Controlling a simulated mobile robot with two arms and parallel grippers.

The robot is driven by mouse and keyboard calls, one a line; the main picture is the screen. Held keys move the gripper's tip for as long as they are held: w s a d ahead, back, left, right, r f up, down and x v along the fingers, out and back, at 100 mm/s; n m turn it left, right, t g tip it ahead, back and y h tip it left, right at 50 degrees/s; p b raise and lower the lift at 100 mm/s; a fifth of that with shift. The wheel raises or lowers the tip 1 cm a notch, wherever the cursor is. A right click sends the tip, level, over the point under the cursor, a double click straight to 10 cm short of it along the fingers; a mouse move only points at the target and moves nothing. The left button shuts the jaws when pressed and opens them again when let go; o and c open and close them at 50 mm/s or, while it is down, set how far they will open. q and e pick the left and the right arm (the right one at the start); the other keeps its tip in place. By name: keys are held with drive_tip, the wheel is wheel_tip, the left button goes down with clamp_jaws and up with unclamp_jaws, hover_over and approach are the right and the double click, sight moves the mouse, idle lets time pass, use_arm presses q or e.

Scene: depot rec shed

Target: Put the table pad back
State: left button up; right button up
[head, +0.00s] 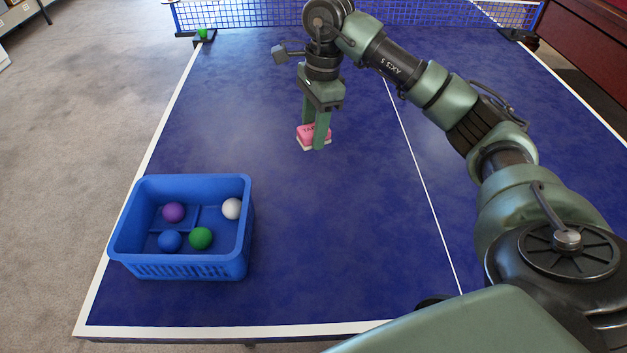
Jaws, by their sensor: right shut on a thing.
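The table pad (303,132) is a small pink block with a pale base and dark lettering, partly hidden by my gripper fingers. It is at the middle of the blue table, towards the net. My right gripper (315,132) points down and is shut on the pad. I cannot tell whether the pad touches the table or is just above it. My left gripper is not in view.
A blue basket (180,268) stands at the table's near left, holding a purple, a white, a blue and a green ball. A green ball (203,33) sits by the left net post. The net (250,14) crosses the far side. The blue table (330,240) is clear around the pad.

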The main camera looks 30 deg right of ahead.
hover_over(312, 188)
drive_tip(key=f, duration=1)
drive_tip(key=shift+d+p, duration=0.3)
wheel_tip(312, 188, down, 5)
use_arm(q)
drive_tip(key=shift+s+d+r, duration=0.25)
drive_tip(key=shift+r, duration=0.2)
use_arm(e)
drive_tip(key=shift+f, duration=0.25)
drive_tip(key=o, duration=1.3)
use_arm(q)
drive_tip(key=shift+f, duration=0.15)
use_arm(e)
drive_tip(key=shift+r, duration=0.1)
